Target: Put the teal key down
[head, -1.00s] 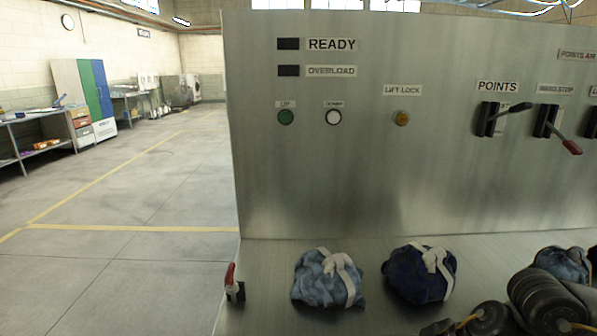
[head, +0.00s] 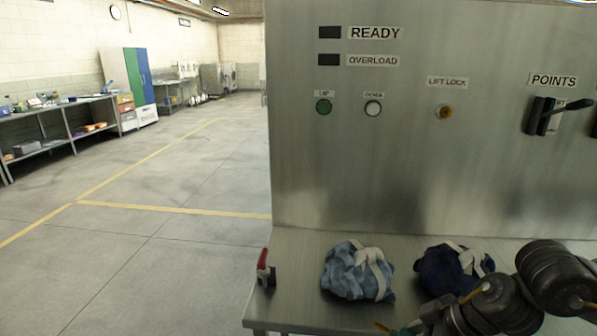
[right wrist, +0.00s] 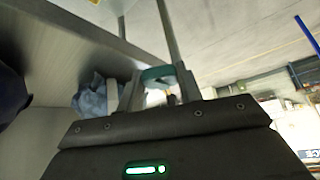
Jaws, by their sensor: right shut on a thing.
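The teal key (right wrist: 157,73) shows in the right wrist view as a curved teal piece between the fingertips. My right gripper (right wrist: 160,88) is shut on it. In the head view a small teal patch (head: 405,330) shows at the bottom edge, by the end of my right arm; the rest of the key and gripper is cut off there. The key is held in the air near the bench's front edge. My left gripper is in neither view.
Behind stands a steel panel with a green button (head: 324,106), white button (head: 373,108) and lift lock (head: 444,112). Floor at left is clear.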

